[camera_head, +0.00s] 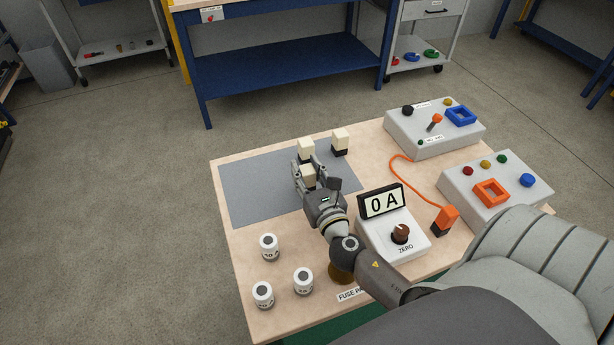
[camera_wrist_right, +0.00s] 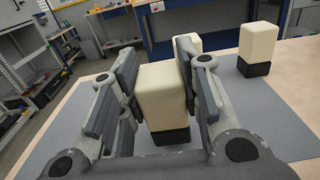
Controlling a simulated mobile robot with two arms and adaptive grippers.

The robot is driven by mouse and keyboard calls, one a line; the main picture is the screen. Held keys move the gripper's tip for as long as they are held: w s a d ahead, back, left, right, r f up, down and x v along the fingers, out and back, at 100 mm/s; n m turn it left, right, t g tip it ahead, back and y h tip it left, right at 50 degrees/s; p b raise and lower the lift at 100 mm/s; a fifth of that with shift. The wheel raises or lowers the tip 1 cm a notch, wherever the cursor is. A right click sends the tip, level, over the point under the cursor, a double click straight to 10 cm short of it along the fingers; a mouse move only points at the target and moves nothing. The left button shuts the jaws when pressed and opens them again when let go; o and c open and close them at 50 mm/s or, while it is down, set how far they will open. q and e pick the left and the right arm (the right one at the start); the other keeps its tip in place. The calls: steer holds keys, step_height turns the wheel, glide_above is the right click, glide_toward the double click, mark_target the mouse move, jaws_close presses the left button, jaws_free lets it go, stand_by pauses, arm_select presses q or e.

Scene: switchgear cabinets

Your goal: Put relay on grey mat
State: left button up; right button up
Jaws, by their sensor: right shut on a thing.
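The grey mat (camera_head: 250,190) lies flat on the left part of the wooden table. My right gripper (camera_head: 307,174) is over the mat, shut on a cream relay with a black base (camera_head: 308,178). In the right wrist view this relay (camera_wrist_right: 163,98) is upright between the two fingers (camera_wrist_right: 155,70), low over the mat (camera_wrist_right: 245,115). I cannot tell whether its base touches the mat. A second relay (camera_head: 305,148) is just behind it, partly hidden by the gripper. A third relay (camera_head: 340,138) stands upright near the mat's far right edge. My left gripper is not in view.
An ammeter box reading 0 A (camera_head: 383,202) stands right of my wrist. Several white fuses (camera_head: 269,246) stand at the front left. Two grey control boxes (camera_head: 435,132) (camera_head: 505,188) and an orange plug (camera_head: 446,217) with its cable are on the right. The mat's left half is clear.

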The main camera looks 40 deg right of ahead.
steer(key=shift+f, duration=0.4)
steer(key=shift+f, duration=0.15)
steer(key=o, duration=1.1)
steer(key=shift+c, duration=0.2)
steer(key=b+v, duration=0.4)
steer(key=v, duration=0.7)
steer(key=shift+s+a, duration=0.1)
steer(key=shift+s, duration=0.45)
